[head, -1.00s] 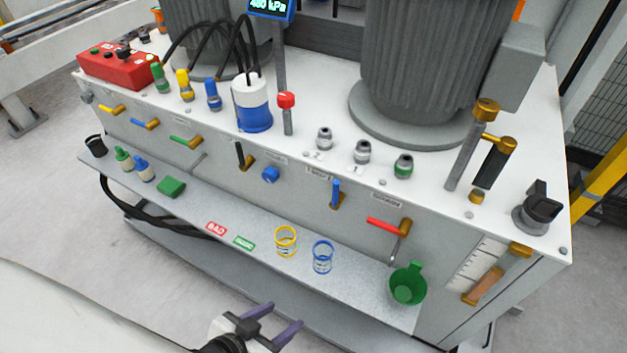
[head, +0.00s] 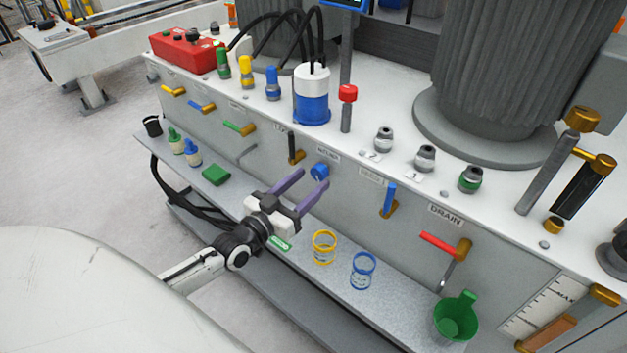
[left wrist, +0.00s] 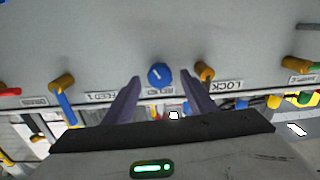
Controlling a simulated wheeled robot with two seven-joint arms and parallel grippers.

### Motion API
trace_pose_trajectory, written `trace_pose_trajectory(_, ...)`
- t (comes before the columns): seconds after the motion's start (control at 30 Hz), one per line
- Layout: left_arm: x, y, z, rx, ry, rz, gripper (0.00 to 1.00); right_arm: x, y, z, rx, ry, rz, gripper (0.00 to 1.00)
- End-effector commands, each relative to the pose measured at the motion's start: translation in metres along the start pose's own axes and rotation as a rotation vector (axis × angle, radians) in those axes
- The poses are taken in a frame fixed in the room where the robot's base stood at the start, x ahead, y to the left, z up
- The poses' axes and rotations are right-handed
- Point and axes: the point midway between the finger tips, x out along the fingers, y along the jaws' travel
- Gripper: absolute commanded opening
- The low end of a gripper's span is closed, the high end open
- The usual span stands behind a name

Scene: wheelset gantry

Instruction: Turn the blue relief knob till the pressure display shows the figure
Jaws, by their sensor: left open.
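The blue relief knob (head: 319,172) sits on the front face of the grey cabinet, and it shows in the left wrist view (left wrist: 160,75) with a white mark on its face. My left gripper (head: 306,181) is open, its two purple fingers pointing at the knob. In the left wrist view the knob appears between the fingertips (left wrist: 160,82), slightly beyond them; I cannot tell that they touch it. The pressure display (head: 345,3) is cut off by the top edge of the head view, so its figure cannot be read. My right gripper is not in view.
A black-handled valve (head: 294,150) is left of the knob and a blue-handled valve (head: 389,200) right of it. Below, the shelf (head: 400,290) holds a yellow ring cup (head: 324,247), a blue one (head: 363,270) and a green scoop (head: 456,317).

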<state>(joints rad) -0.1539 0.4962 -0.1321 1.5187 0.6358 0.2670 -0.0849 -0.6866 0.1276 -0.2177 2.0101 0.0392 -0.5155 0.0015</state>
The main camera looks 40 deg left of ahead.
Motion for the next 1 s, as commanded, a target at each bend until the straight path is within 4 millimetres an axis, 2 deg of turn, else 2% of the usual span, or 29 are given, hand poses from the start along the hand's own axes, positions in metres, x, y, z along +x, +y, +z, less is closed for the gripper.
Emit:
trace_pose_trajectory(0.03, 0.008, 0.000, 0.001, -0.001, 0.001, 0.000, 0.51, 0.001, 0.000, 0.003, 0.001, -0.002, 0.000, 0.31)
trace_pose_trajectory(0.2, 0.022, 0.000, 0.001, -0.001, -0.001, 0.000, 0.51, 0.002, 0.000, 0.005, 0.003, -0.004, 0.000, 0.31)
trace_pose_trajectory(0.5, 0.025, 0.001, 0.001, 0.000, -0.003, 0.000, 0.51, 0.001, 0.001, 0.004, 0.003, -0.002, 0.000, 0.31)
trace_pose_trajectory(0.57, 0.025, 0.001, 0.001, 0.000, -0.003, 0.001, 0.44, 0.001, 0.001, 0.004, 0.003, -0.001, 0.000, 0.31)
trace_pose_trajectory(0.77, 0.025, 0.001, 0.001, 0.000, -0.002, 0.001, 0.11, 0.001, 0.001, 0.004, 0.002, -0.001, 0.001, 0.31)
trace_pose_trajectory(0.9, 0.025, 0.001, 0.000, -0.023, -0.003, 0.001, 0.10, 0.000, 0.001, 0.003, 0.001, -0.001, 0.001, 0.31)
trace_pose_trajectory(1.0, 0.025, 0.001, -0.001, -0.106, -0.006, 0.001, 0.10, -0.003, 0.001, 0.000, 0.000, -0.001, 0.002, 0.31)
